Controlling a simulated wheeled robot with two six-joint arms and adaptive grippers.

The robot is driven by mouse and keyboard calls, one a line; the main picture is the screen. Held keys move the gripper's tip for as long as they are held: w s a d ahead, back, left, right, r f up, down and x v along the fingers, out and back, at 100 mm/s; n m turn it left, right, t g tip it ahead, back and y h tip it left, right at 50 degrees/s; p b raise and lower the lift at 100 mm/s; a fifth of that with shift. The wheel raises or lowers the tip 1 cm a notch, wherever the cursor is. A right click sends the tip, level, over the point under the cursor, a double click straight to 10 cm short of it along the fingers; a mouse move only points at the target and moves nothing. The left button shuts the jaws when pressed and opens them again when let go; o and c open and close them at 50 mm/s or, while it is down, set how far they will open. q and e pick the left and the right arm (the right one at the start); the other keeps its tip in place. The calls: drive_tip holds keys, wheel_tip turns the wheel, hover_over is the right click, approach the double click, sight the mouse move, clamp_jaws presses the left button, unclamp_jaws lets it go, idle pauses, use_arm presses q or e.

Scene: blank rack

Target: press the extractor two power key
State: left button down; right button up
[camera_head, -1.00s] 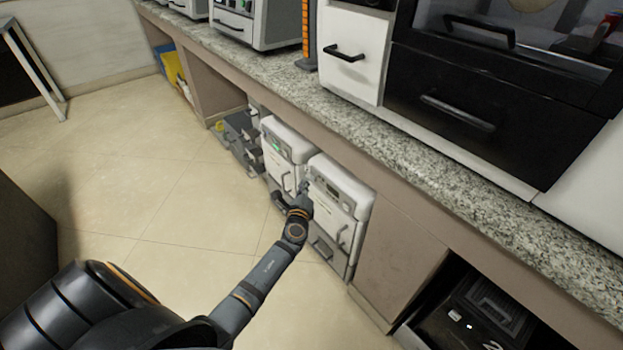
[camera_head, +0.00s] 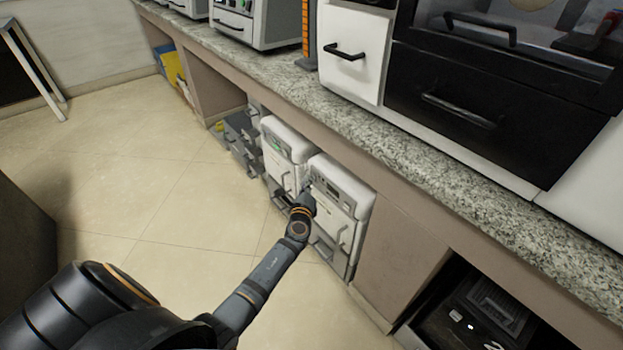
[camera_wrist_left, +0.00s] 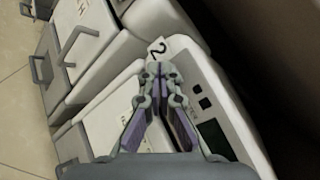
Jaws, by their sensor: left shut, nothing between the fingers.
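Extractor two is the white boxy unit (camera_head: 350,207) under the counter, the right one of a pair. I cannot tell which key is the power key. My left gripper (camera_head: 306,188) is shut and empty at the unit's upper left front. In the wrist view the fingertips (camera_wrist_left: 157,68) are right by the label, to the left of the keys; contact is unclear. My right gripper is out of view.
The other white extractor (camera_head: 284,150), with a green-lit display, stands just left. Grey equipment (camera_head: 240,137) is further left. The granite counter (camera_head: 400,125) overhangs above. A wooden panel (camera_head: 397,262) closes off the right side. The tiled floor (camera_head: 150,190) is clear.

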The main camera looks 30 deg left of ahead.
use_arm(q)
drive_tip(key=shift+w+d, duration=0.1)
drive_tip(key=shift+w, duration=0.05)
drive_tip(key=shift+s+a, duration=0.3)
drive_tip(key=shift+s, duration=0.35)
drive_tip(key=s, duration=0.1)
drive_tip(key=s+a, duration=0.1)
drive_tip(key=s, duration=0.1)
drive_tip(key=s+a, duration=0.1)
drive_tip(key=s, duration=0.1)
drive_tip(key=shift+s+a+p, duration=0.15)
drive_tip(key=shift+s+p, duration=0.1)
drive_tip(key=shift+p, duration=0.05)
idle(0.5)
